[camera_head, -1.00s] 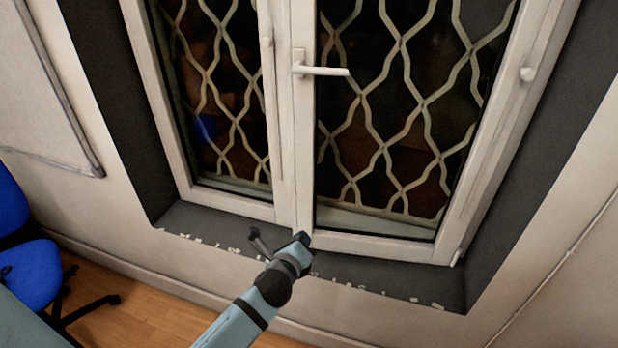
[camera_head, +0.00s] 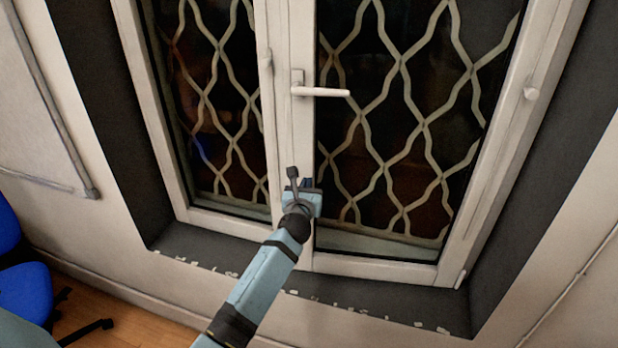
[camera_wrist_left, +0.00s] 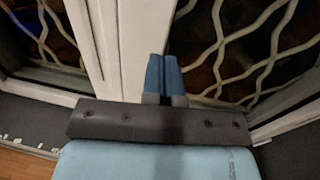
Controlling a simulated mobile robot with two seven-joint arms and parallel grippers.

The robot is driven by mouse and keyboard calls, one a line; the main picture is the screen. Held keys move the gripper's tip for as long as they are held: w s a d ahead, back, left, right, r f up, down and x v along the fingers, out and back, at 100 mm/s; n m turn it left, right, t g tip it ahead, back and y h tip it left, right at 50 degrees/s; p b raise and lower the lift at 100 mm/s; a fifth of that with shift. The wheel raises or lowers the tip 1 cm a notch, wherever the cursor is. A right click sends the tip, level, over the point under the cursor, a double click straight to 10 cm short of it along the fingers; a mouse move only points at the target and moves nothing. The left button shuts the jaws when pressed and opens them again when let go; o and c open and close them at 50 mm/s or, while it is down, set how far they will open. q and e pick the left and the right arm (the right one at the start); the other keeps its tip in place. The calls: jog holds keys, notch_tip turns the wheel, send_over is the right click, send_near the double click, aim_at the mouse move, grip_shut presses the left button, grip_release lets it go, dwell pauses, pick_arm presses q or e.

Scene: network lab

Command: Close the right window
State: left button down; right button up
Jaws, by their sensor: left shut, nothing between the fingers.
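The right window (camera_head: 304,140) has a white frame and dark glass, with a pale wavy grille behind it. Its white handle (camera_head: 320,91) sits on the left stile and points horizontally right. I cannot tell whether the sash is flush or slightly ajar. My left gripper (camera_head: 309,184) is in front of the lower left stile, below the handle. Its blue fingers (camera_wrist_left: 164,76) are together and empty in the left wrist view, in front of the stile and glass edge. Contact with the frame is unclear. My right gripper is not in view.
The left window (camera_head: 271,130) stands beside it. A dark sill (camera_head: 380,292) with chipped edges runs below, inside a deep dark recess. A blue chair (camera_head: 22,285) is at the lower left. A white board (camera_head: 40,110) hangs on the left wall.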

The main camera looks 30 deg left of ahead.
aim_at(310, 173)
pick_arm(q)
jog(key=x, duration=0.3)
jog(key=shift+w, duration=0.15)
